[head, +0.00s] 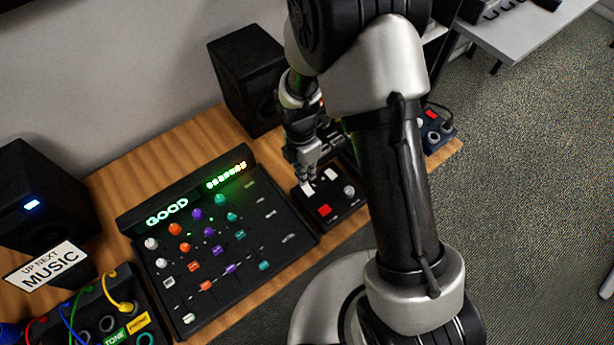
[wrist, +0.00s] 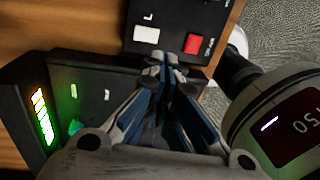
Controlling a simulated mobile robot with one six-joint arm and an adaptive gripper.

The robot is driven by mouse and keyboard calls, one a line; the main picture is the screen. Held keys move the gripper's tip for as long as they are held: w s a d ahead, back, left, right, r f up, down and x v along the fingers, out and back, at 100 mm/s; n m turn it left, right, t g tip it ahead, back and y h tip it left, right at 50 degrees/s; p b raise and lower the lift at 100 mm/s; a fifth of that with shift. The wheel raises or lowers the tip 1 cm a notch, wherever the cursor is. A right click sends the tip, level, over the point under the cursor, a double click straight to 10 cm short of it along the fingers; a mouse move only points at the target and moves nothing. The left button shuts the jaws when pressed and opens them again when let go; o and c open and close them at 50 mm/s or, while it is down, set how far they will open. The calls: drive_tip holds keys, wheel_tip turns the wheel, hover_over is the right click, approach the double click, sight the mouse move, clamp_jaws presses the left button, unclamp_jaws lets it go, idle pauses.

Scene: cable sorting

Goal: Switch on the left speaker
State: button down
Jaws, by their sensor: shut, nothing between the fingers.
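The left speaker (head: 38,190) is a black box at the left of the desk in the head view, with a small blue light lit on its front. A small black control box (head: 340,212) has a red button (head: 324,210), white buttons and a grey knob. My gripper (head: 307,184) is shut and empty over this box, right by a white button. In the wrist view, the box shows a white button (wrist: 146,34) beside an "L" and a red button (wrist: 193,43). My fingertips (wrist: 165,68) are near the box edge; contact cannot be told.
A mixer (head: 215,245) with coloured knobs and a lit "GOOD" display lies left of the box. Another black speaker (head: 250,75) stands behind my arm. A patch box with coloured cables (head: 118,305) and a "MUSIC" sign (head: 48,268) are at lower left.

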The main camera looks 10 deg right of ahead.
drive_tip(key=shift+s+d+r+p, duration=0.15)
drive_tip(key=shift+r+p, duration=0.1)
drive_tip(key=shift+r, duration=0.9)
drive_tip(key=shift+s+a+r+p, duration=0.1)
drive_tip(key=shift+r+p, duration=0.1)
drive_tip(key=shift+r, duration=0.9)
drive_tip(key=s+d+r+m+t, duration=0.1)
drive_tip(key=s+d+r+m, duration=0.1)
drive_tip(key=r+m, duration=0.55)
drive_tip(key=s+d+r+m+t, duration=0.2)
drive_tip(key=d+r+m, duration=0.15)
drive_tip(key=r, duration=0.75)
drive_tip(key=s+d+r+m+t, duration=0.2)
drive_tip(key=s+r+m, duration=0.6)
drive_tip(key=s+m, duration=0.4)
drive_tip(key=shift+s+d+r+m+t+y, duration=0.3)
drive_tip(key=shift+s+d+r+m+t, duration=0.1)
drive_tip(key=shift+d+m, duration=0.15)
